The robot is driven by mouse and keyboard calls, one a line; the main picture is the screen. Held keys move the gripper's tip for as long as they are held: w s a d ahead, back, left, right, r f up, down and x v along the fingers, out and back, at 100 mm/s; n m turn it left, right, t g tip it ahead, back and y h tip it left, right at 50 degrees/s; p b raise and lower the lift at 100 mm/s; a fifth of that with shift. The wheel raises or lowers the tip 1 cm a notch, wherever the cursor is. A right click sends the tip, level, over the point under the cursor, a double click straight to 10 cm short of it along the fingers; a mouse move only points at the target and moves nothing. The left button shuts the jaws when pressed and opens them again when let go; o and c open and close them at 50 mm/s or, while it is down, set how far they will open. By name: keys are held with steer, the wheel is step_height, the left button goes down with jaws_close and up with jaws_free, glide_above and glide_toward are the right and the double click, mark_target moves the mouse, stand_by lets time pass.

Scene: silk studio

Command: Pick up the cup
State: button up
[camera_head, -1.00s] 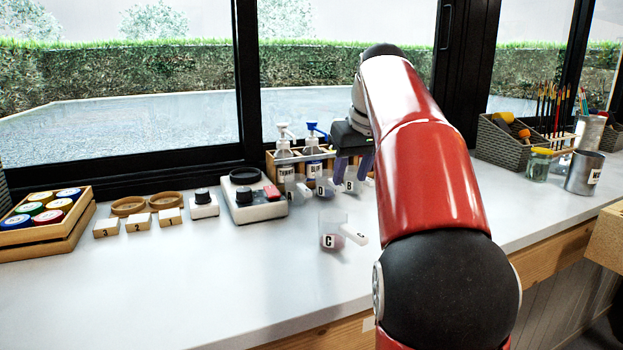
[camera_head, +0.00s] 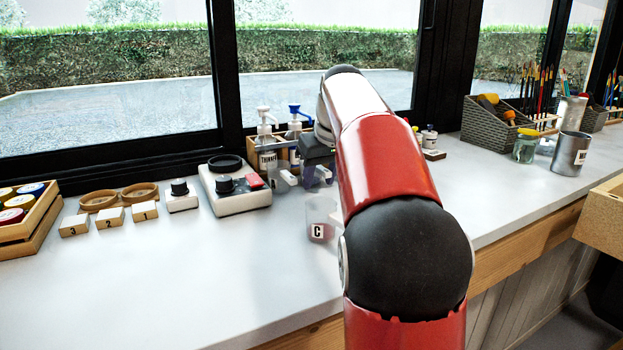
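My gripper (camera_head: 312,178) points down behind cup C, close to the back cups. Its dark body shows left of my red arm. The fingers are small and partly hidden, so I cannot tell their opening or whether they touch anything. A metal cup (camera_head: 569,155) with a label stands at the right.
Pump bottles (camera_head: 266,142) stand behind the gripper. A grey device (camera_head: 236,188), numbered wooden blocks (camera_head: 110,217) and a paint crate (camera_head: 22,232) are on the left. A brush basket (camera_head: 492,127) and glass jar (camera_head: 526,146) are on the right. The front-left counter is clear.

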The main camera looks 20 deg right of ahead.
jaws_close()
stand_by(0.3)
